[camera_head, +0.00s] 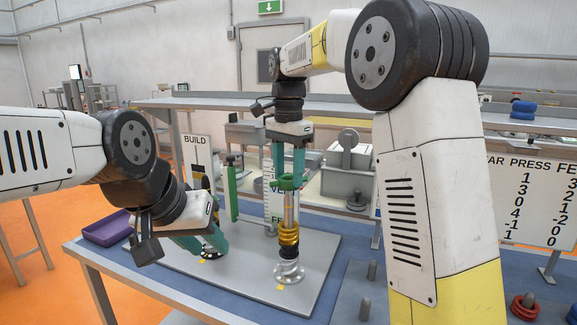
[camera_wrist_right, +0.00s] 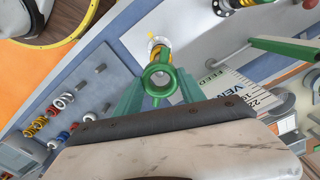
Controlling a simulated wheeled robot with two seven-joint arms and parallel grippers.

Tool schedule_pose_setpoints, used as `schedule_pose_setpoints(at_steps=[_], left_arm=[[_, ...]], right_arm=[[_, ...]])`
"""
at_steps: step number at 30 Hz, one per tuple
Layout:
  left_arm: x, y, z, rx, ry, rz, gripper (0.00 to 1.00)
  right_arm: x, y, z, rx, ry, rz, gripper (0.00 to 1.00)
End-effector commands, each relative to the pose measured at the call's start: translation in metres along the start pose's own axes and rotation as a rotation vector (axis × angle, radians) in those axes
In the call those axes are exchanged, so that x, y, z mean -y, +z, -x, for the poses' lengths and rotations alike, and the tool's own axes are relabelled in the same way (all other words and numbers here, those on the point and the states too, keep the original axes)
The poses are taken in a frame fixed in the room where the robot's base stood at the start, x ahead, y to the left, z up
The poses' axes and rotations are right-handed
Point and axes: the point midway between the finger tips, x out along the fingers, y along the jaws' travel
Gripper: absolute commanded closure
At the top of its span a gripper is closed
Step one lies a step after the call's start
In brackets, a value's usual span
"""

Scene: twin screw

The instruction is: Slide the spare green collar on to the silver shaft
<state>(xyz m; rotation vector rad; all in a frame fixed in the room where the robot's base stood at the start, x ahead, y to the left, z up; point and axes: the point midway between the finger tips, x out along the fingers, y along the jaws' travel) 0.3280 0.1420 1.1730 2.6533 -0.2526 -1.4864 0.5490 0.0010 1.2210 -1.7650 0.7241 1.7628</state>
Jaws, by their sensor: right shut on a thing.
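The green collar (camera_head: 289,182) is a ring held between the teal fingers of my right gripper (camera_head: 289,176). It also shows in the right wrist view (camera_wrist_right: 158,80), where my right gripper (camera_wrist_right: 158,92) is shut on it. The silver shaft (camera_head: 291,212) stands upright directly below the collar, with yellow rings (camera_head: 288,236) low on it and a round flange (camera_head: 289,272) at its foot. I cannot tell whether the shaft's tip is inside the collar. My left gripper (camera_head: 204,240) is low at a second flanged spot on the plate; its jaw state is unclear.
A green upright (camera_head: 231,190) with a side arm and a marked scale (camera_head: 269,205) stand beside the shaft on the grey plate (camera_head: 245,275). A purple tray (camera_head: 109,228) lies at the table's left. Pegs with coloured rings (camera_wrist_right: 40,125) show in the wrist view. Red ring parts (camera_head: 524,306) lie at right.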

Motion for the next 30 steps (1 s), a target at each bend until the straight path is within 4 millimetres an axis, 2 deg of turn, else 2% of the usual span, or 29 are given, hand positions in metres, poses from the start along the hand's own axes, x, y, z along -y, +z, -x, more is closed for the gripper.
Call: schedule_pose_setpoints(at_steps=[15,30], left_arm=[[0.0,0.0,0.0,0.0,0.0,0.0,0.64],[0.0,0.0,0.0,0.0,0.0,0.0,0.64]], right_arm=[[0.0,0.0,-0.028,0.001,0.001,0.0,1.0],[0.0,0.0,-0.032,0.0,0.0,0.0,1.0]])
